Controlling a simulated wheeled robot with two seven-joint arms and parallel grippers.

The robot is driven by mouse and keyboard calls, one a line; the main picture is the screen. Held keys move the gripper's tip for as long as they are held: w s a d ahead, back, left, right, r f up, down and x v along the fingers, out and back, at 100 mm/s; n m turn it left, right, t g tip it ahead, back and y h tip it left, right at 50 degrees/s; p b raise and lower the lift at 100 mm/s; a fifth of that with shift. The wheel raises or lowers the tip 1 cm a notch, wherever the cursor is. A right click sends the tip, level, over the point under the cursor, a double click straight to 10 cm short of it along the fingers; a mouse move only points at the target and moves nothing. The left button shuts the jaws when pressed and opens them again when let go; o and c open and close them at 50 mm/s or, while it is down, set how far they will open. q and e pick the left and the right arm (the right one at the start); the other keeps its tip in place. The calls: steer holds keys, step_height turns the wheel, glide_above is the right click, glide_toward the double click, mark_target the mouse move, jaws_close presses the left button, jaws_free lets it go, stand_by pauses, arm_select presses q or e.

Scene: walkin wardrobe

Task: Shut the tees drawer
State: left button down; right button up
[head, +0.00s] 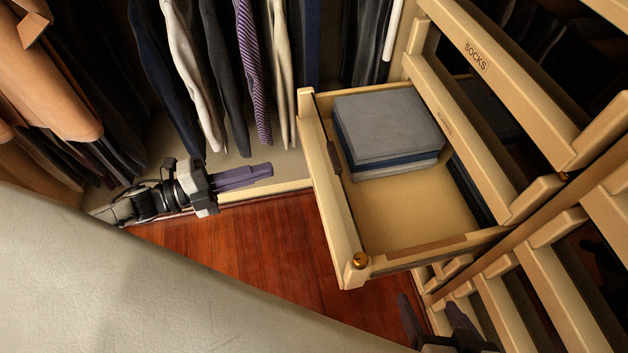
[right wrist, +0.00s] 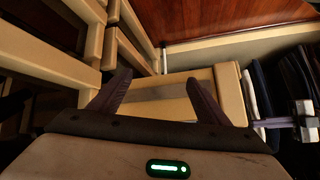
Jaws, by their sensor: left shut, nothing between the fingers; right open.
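A pale wooden drawer (head: 347,220) stands pulled out from the cabinet, with a stack of folded grey, navy and pale tees (head: 385,125) inside. My right gripper (head: 428,318) is open below the drawer's near side, partly cut off by the frame edge. In the right wrist view its spread fingers (right wrist: 155,88) have pale wood beyond them; contact cannot be told.
A drawer front marked SOCKS (head: 500,75) is in the cabinet above. More wooden fronts (head: 512,310) lie at lower right. Hanging clothes (head: 215,80) line the back. A large pale surface (head: 120,275) fills the lower left. Red wood floor (head: 265,250) is clear left of the drawer.

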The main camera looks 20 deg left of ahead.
arm_select(q)
steer(key=a+m+g+h+b, duration=0.1)
steer(key=a+m, duration=0.1)
steer(key=m, duration=0.1)
steer(key=b, duration=0.2)
glide_toward(331, 157)
steer(key=shift+g, duration=0.4)
steer(key=x, duration=0.6)
steer(key=shift+w, duration=0.45)
